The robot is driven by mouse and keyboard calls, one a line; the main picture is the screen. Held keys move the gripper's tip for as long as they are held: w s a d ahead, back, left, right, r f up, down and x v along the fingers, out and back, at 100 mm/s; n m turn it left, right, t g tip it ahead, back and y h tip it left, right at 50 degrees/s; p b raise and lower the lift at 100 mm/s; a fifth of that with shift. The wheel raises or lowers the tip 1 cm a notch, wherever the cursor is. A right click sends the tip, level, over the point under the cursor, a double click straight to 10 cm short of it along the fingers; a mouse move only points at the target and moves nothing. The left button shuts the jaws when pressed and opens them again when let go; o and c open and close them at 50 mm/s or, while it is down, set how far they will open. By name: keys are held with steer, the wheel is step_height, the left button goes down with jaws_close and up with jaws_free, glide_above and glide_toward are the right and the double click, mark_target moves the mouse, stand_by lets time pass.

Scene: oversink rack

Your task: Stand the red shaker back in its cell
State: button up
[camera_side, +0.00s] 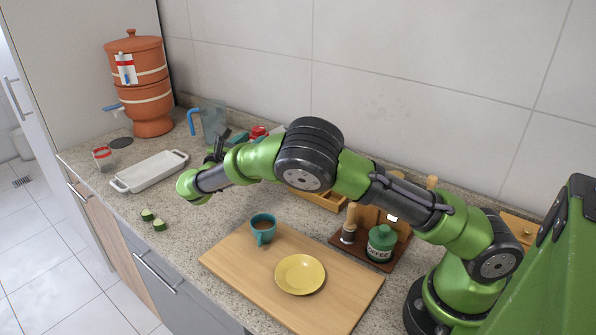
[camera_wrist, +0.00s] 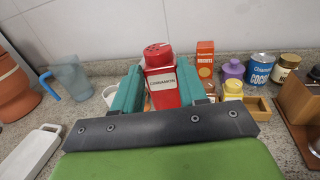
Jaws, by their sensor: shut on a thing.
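The red shaker (camera_wrist: 161,83), with a holed red top and a white label reading cinnamon, stands between the teal fingers of my gripper (camera_wrist: 161,92) in the wrist view. My gripper is shut on it, and the shaker looks roughly upright. In the side view the red shaker (camera_side: 259,132) shows only in part, behind my arm and above the back of the counter. A wooden tray with low walls (camera_wrist: 258,105) shows to the right of my gripper; its side view part (camera_side: 327,201) is mostly hidden by my arm. I cannot tell which cell is empty.
An orange carton (camera_wrist: 205,60), a purple-lidded jar (camera_wrist: 232,70) and a blue tin (camera_wrist: 261,68) stand behind the tray. A blue-handled jug (camera_wrist: 70,78) stands left. A cutting board (camera_side: 225,257) holds a teal mug (camera_side: 262,228) and yellow plate (camera_side: 300,274).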

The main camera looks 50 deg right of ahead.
steer(key=shift+s+a+f+m+g, duration=0.3)
steer(key=shift+s+f+m+g, duration=0.25)
steer(key=shift+f, duration=1.6)
steer(key=shift+s+a+f+m+g, duration=0.25)
steer(key=shift+f+g, duration=0.45)
steer(key=shift+f, duration=1.45)
steer(key=shift+s+a+f+m+g, duration=0.35)
steer(key=shift+f+m+g, duration=0.25)
steer(key=shift+f, duration=1.55)
steer(key=shift+f, duration=0.15)
steer(key=o, duration=1.1)
